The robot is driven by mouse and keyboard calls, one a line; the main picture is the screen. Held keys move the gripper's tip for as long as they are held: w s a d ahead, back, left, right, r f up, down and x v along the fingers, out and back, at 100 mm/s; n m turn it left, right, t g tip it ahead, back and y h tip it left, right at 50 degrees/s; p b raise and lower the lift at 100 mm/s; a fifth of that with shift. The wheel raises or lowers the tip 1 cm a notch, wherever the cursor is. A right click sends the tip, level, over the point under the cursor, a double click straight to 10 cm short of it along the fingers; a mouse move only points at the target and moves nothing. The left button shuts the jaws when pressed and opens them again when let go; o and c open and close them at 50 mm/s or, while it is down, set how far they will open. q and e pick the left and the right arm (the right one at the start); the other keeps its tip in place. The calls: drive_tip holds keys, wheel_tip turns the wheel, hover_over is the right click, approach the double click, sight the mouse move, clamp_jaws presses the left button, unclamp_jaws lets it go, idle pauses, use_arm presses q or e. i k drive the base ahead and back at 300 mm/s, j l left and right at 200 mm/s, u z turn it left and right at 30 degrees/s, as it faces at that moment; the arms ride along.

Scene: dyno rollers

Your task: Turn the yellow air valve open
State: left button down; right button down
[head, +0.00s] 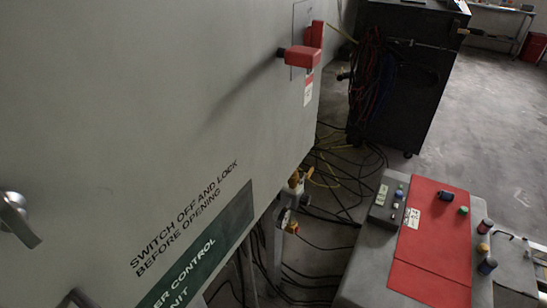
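A small yellow-orange fitting (294,179) shows low beside the right edge of the grey cabinet, near the middle of the head view. A second small yellow-orange part (291,227) sits just below it on a pale fixture. Both are too small for me to tell which is the air valve or how its handle is turned. Neither of my grippers is in view, and nothing of mine is seen touching these parts.
A large grey cabinet (130,110) with a red switch handle (301,56) fills the left. Loose cables (335,185) lie on the floor behind the fittings. A red-topped console (436,235) stands at lower right, a dark cabinet (425,75) behind. Floor (490,120) at right is clear.

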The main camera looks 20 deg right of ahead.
sight(302, 181)
drive_tip(key=l+z, duration=0.5)
drive_tip(key=l, duration=0.2)
drive_tip(key=l+z, duration=0.5)
drive_tip(key=l, duration=0.2)
drive_tip(key=i+l+z, duration=0.2)
drive_tip(key=l+z, duration=0.3)
drive_tip(key=l, duration=0.15)
